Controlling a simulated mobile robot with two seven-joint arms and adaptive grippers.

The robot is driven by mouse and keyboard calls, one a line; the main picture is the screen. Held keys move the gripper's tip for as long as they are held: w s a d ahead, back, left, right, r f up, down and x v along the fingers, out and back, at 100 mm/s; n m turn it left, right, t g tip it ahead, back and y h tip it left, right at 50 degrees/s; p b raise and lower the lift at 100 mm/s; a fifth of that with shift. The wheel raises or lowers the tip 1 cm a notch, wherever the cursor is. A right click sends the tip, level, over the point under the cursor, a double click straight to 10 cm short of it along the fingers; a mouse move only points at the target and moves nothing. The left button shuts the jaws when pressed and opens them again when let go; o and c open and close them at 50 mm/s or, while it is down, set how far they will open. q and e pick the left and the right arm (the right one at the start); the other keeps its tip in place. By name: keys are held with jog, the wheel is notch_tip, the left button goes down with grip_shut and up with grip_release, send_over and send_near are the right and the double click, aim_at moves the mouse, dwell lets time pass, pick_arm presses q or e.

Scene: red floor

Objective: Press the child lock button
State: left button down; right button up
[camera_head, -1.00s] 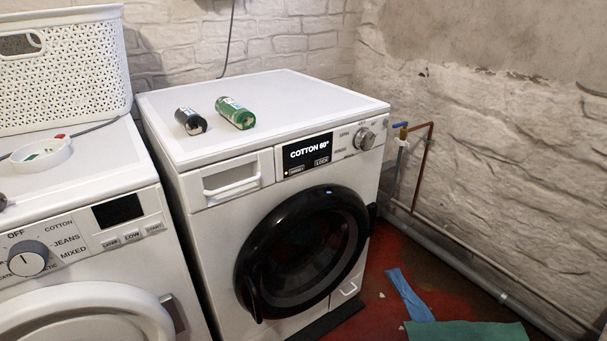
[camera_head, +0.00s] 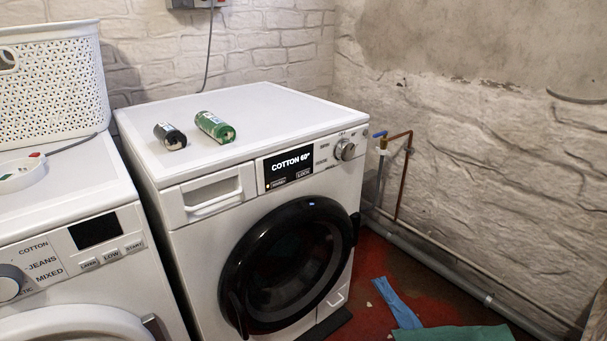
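A white washing machine (camera_head: 190,254) with a round black door (camera_head: 290,265) stands in the middle of the head view. Its dark display panel (camera_head: 288,167) reads "COTTON 60°". Below that text are small labelled buttons; the right one reads like a lock button (camera_head: 304,174), and it is too small to tell whether it is pressed. A round silver knob (camera_head: 345,150) sits right of the panel. Neither of my grippers is in view.
Two cans, one dark (camera_head: 170,136) and one green (camera_head: 215,127), lie on the machine's top. A second white machine (camera_head: 95,238) stands at the left with a white basket (camera_head: 52,85) on it. Pipes (camera_head: 404,178) run along the right wall. Blue cloth (camera_head: 398,303) lies on the red floor.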

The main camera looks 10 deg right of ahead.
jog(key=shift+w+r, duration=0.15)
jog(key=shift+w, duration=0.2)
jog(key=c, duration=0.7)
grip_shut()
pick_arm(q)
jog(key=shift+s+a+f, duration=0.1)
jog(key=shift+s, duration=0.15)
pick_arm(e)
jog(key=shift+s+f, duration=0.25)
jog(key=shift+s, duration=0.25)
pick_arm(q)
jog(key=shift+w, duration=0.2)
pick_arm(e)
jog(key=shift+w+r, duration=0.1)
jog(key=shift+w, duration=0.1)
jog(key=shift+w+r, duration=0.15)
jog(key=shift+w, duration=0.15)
